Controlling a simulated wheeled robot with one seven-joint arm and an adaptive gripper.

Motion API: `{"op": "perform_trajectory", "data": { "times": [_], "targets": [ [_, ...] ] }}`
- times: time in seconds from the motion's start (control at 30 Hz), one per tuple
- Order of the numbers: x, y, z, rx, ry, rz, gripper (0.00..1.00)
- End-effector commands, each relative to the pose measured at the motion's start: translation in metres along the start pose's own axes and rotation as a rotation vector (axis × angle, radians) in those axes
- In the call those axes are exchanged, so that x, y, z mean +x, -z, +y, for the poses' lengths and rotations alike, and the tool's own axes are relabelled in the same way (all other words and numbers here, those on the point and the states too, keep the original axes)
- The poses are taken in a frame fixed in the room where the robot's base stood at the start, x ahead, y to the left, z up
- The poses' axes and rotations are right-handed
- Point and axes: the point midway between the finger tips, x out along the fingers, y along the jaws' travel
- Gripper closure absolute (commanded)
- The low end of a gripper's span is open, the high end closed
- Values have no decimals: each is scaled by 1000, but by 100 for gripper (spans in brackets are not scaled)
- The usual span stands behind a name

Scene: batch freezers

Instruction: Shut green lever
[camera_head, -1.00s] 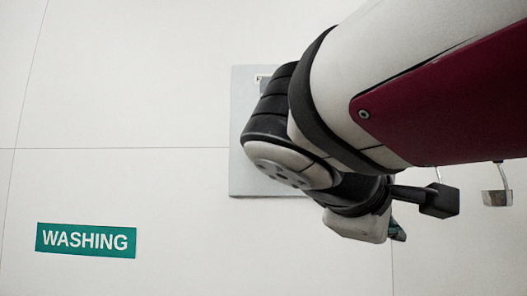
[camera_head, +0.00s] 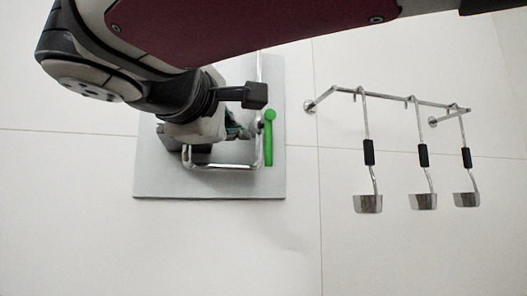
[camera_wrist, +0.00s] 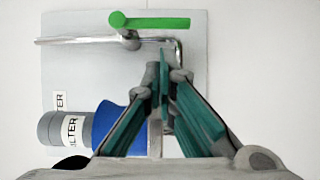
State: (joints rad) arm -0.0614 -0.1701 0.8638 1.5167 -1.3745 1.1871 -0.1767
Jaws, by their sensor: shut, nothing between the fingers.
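The green lever (camera_head: 269,137) hangs almost vertically beside the upright metal pipe (camera_head: 258,155) on a grey wall panel (camera_head: 210,188). In the wrist view the lever (camera_wrist: 150,21) lies along the top, roughly in line with the pipe (camera_wrist: 75,40). My gripper (camera_head: 240,130) is left of the lever in the head view, mostly hidden by my wrist. In the wrist view my gripper (camera_wrist: 163,75) has its green-padded fingers together, with nothing seen between them. The tips are below the lever in that picture, with a visible gap to it.
A grey and blue filter housing (camera_wrist: 85,128) labelled "FILTER" sits left of my fingers in the wrist view. In the head view a wall rail (camera_head: 390,97) with three hanging ladles (camera_head: 423,157) is right of the panel. The wall below is clear.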

Motion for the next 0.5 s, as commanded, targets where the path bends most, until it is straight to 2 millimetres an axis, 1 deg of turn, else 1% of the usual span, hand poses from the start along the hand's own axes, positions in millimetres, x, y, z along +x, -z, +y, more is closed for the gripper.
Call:
{"op": "perform_trajectory", "data": {
  "times": [0.3, 0.5],
  "targets": [
    [55, 0, -1, 0, 4, -2, 100],
    [80, 0, -1, 1, 3, -2, 100]
  ]
}}
